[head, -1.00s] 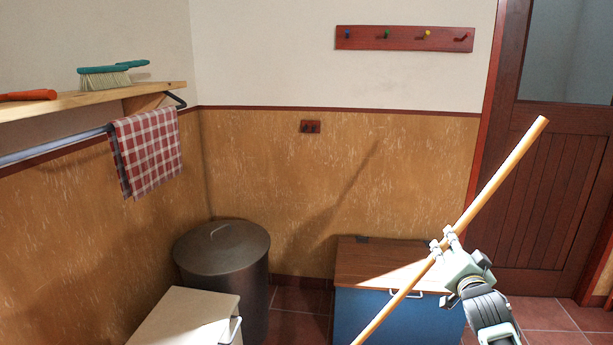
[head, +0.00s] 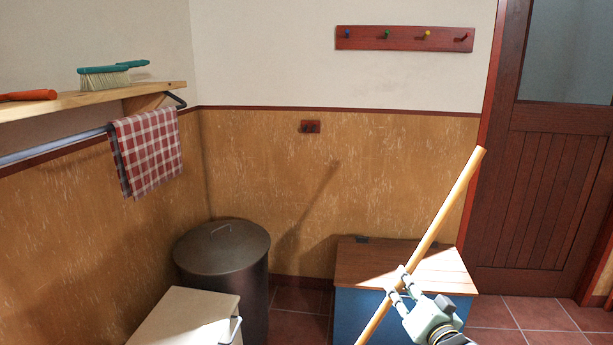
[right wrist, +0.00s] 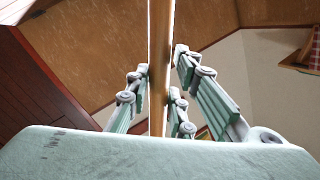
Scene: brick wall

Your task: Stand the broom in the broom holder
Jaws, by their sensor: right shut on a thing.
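The broom (head: 442,213) shows as a long wooden handle, tilted with its top end to the upper right; its lower end is out of the picture. My right gripper (head: 401,283) is shut on the handle, in front of the blue chest. In the right wrist view the handle (right wrist: 160,60) runs between the fingers (right wrist: 160,92). A small dark red wall piece with two short prongs (head: 310,127), which looks like the broom holder, is fixed to the back wall, up and to the left of the gripper. My left gripper is not in view.
A blue chest with a wooden lid (head: 372,258) stands by the back wall. A dark lidded bin (head: 222,262) and a cream box (head: 180,318) stand left of it. A peg rail (head: 405,39) hangs above. A shelf (head: 60,104) and checked towel (head: 150,155) are at left.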

